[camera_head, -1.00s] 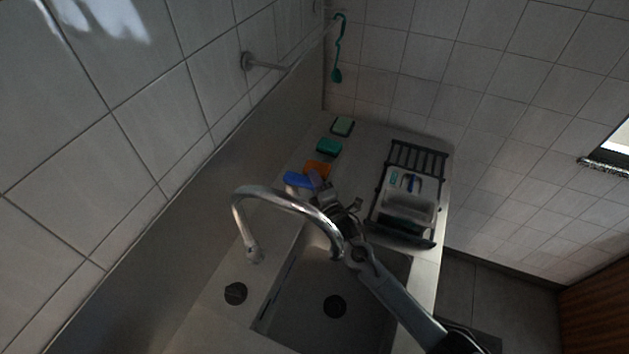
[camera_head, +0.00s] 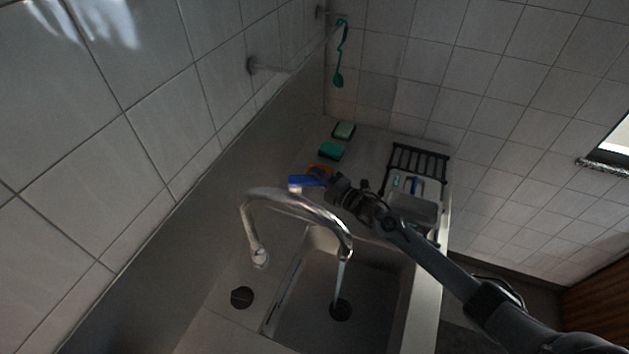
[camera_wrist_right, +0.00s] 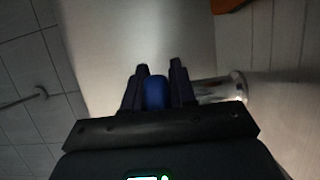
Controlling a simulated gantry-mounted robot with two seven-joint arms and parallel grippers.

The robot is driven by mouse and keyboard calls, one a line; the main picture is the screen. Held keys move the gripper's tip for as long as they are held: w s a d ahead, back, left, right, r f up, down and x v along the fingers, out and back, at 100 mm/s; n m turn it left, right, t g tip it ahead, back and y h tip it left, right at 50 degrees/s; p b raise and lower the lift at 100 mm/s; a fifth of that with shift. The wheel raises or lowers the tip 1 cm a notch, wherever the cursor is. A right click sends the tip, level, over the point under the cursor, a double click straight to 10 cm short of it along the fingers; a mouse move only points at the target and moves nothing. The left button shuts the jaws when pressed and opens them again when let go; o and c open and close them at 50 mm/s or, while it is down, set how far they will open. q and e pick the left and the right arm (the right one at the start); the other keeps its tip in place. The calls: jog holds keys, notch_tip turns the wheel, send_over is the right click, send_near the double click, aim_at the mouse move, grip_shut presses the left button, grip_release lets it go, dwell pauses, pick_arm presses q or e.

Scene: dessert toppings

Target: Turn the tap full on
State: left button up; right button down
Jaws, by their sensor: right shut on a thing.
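The chrome tap has a curved spout (camera_head: 300,203) arching over the sink (camera_head: 300,300). A thin stream of water (camera_head: 340,280) runs from its end into the sink. My right gripper (camera_head: 326,182) is at the blue handle (camera_head: 304,181), behind the spout in the head view. In the right wrist view the fingers (camera_wrist_right: 157,84) are shut on the blue handle (camera_wrist_right: 154,94), one on each side. A shiny metal part (camera_wrist_right: 220,88) shows beside the right-hand finger. How the handle joins the tap is hidden. My left gripper is not in view.
An orange item (camera_head: 318,169), a green sponge (camera_head: 331,151) and another green item (camera_head: 344,131) lie on the counter beyond the handle. A dark dish rack (camera_head: 418,158) stands to the right, partly behind my arm. A green utensil (camera_head: 341,60) hangs on the wall.

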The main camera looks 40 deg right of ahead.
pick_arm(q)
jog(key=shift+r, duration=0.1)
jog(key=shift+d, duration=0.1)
pick_arm(e)
jog(key=c, duration=1)
grip_release()
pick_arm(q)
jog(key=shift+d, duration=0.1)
pick_arm(e)
jog(key=shift+r, duration=0.1)
